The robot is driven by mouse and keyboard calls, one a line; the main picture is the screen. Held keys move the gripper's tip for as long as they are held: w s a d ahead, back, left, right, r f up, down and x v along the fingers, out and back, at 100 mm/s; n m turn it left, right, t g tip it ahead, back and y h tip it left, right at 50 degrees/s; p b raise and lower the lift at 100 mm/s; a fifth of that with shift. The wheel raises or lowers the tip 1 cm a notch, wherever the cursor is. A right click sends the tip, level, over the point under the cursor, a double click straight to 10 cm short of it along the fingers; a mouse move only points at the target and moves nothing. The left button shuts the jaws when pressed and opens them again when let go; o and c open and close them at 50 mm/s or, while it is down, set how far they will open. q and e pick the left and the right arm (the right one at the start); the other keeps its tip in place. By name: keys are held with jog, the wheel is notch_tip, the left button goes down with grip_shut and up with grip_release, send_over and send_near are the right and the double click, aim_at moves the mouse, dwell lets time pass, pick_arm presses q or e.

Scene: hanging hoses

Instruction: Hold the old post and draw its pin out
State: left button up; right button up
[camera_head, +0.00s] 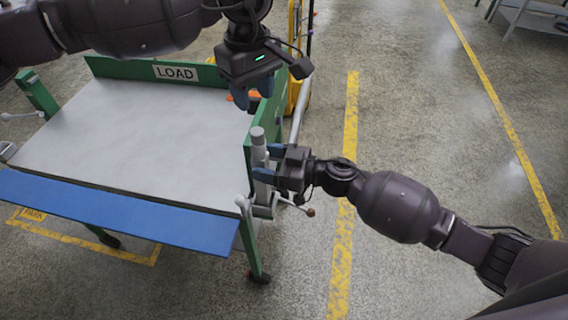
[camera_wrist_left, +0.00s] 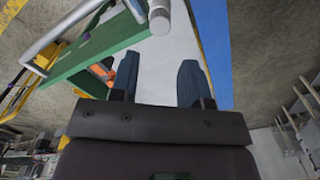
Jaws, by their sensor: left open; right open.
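The old post (camera_head: 257,138) is a grey upright cylinder at the table's near right corner. Its top end shows in the left wrist view (camera_wrist_left: 159,20), beyond my open fingers. My right gripper (camera_head: 266,163) is open at the post from the right, its blue fingers overlapping the post's upper part; I cannot tell if they touch it. My left gripper (camera_head: 253,92) is open and empty, above and behind the post, fingers pointing down; its fingers also show in the left wrist view (camera_wrist_left: 158,82). A thin rod with a brown knob (camera_head: 311,212) sticks out right near the post's base, possibly the pin.
The green-framed table has a pale top (camera_head: 130,140), a LOAD sign (camera_head: 177,73) at the back and a blue flap (camera_head: 110,208) in front. A green side rail (camera_head: 267,118) runs behind the post. A yellow frame (camera_head: 297,70) stands behind.

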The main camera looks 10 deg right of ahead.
jog(key=shift+x, duration=0.8)
